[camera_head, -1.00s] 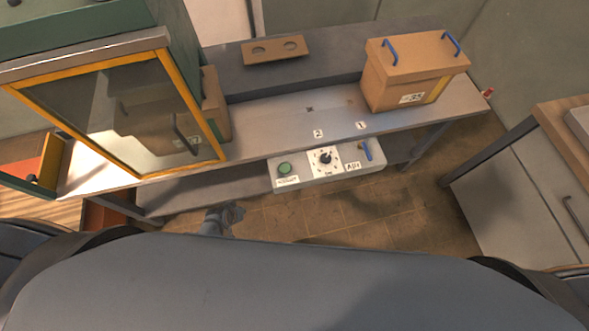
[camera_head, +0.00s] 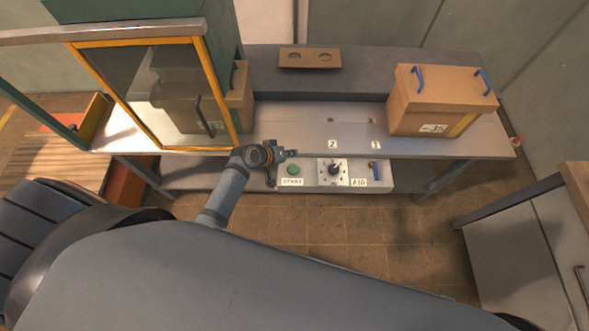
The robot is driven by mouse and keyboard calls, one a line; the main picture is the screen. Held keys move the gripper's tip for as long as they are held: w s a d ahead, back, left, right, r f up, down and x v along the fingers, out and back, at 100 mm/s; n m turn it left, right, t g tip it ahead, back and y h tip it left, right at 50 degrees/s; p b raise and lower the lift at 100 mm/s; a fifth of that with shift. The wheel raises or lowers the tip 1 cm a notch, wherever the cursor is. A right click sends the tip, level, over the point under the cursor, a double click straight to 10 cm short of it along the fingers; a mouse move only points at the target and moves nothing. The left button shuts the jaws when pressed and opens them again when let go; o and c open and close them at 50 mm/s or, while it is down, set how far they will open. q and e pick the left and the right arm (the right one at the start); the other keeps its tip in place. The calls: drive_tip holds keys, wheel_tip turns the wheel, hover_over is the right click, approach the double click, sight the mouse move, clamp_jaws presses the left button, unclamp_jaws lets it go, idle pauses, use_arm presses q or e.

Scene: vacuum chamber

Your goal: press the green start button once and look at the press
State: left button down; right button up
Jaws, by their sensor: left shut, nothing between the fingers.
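The green start button (camera_head: 293,169) sits at the left end of a pale control panel (camera_head: 312,186) under the bench's front edge, above a label reading START. My left gripper (camera_head: 288,153) is shut and empty, just above and slightly left of the button, by the bench's front edge. A gap shows between the fingertips and the button in this view; how far apart they are in depth I cannot tell. The button is not covered. My right gripper is not in view.
A yellow-framed glass door (camera_head: 202,97) stands left on the bench. A lidded box (camera_head: 440,105) with blue handles sits right. A cabinet (camera_head: 520,245) stands lower right. The bench top (camera_head: 290,118) between is mostly clear.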

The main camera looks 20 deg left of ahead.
sight(291, 170)
use_arm(q)
drive_tip(key=shift+a+f, duration=0.1)
drive_tip(key=shift+f, duration=0.1)
wheel_tip(291, 170, down, 8)
drive_tip(key=b, duration=0.7)
drive_tip(key=shift+b, duration=0.35)
drive_tip(key=shift+f, duration=0.3)
drive_tip(key=shift+f+b, duration=0.1)
drive_tip(key=shift+b, duration=0.2)
drive_tip(key=shift+f, duration=0.3)
idle(0.3)
